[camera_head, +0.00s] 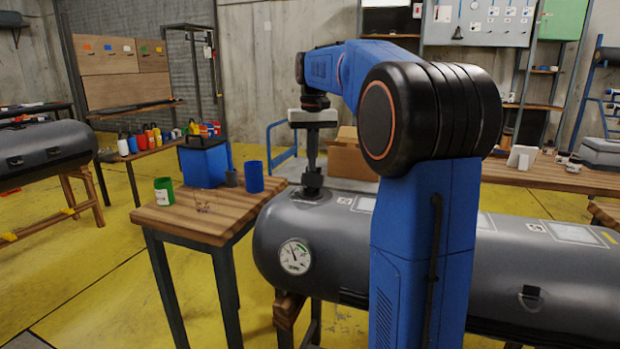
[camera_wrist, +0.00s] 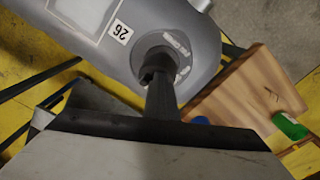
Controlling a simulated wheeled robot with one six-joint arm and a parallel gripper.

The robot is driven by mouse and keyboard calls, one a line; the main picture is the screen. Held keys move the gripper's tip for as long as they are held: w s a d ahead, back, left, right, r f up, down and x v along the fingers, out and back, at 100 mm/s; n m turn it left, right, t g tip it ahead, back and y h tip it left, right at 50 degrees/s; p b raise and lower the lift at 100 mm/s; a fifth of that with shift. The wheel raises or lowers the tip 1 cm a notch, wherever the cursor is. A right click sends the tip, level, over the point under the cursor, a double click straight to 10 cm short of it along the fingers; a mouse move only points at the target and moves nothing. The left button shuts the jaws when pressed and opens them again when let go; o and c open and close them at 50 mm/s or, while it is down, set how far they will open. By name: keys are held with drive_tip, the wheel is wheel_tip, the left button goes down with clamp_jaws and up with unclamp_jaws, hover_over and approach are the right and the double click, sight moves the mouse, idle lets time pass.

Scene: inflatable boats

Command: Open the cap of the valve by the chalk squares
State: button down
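The grey inflatable tube (camera_head: 540,275) lies on a stand. A round valve (camera_head: 308,194) is on top of its left end; it also shows in the wrist view (camera_wrist: 183,52), with small pale marks on its disc. A dark cap (camera_wrist: 152,66) is at its middle. My gripper (camera_head: 312,172) points straight down onto it. The fingers look close together, like one narrow column, and seem shut on the cap; they hide part of it.
A wooden table (camera_head: 190,222) stands left of the tube, with a blue box (camera_head: 203,162), a blue cup (camera_head: 253,177) and a green can (camera_head: 163,191). A pressure gauge (camera_head: 295,256) is on the tube's end. A cardboard box (camera_head: 350,158) is behind. Yellow floor is clear at left.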

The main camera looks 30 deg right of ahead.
drive_tip(key=shift+w+d+f, duration=0.15)
drive_tip(key=shift+d+f, duration=0.35)
drive_tip(key=shift+f, duration=0.3)
drive_tip(key=shift+r, duration=0.1)
drive_tip(key=shift+s+a+r, duration=0.55)
drive_tip(key=shift+a+r, duration=0.2)
drive_tip(key=shift+r, duration=0.05)
drive_tip(key=shift+s+a+r, duration=0.5)
drive_tip(key=shift+a+r, duration=0.25)
drive_tip(key=shift+a, duration=0.05)
drive_tip(key=shift+s+a+r, duration=0.45)
drive_tip(key=shift+a+r, duration=0.25)
drive_tip(key=shift+a, duration=0.05)
drive_tip(key=s+a+f+n+t, duration=0.1)
drive_tip(key=s+a+f, duration=0.4)
drive_tip(key=s, duration=0.3)
drive_tip(key=s+a+f+n+t, duration=0.1)
drive_tip(key=s+a+f, duration=0.35)
drive_tip(key=s, duration=0.35)
drive_tip(key=s+a+f+n+t, duration=0.1)
drive_tip(key=s+a+f, duration=0.1)
drive_tip(key=s+f, duration=0.4)
drive_tip(key=s+a+f+n+t, duration=0.1)
drive_tip(key=s+a+f, duration=0.2)
drive_tip(key=s+f, duration=0.4)
drive_tip(key=shift+f+t, duration=0.3)
drive_tip(key=shift+f, duration=0.55)
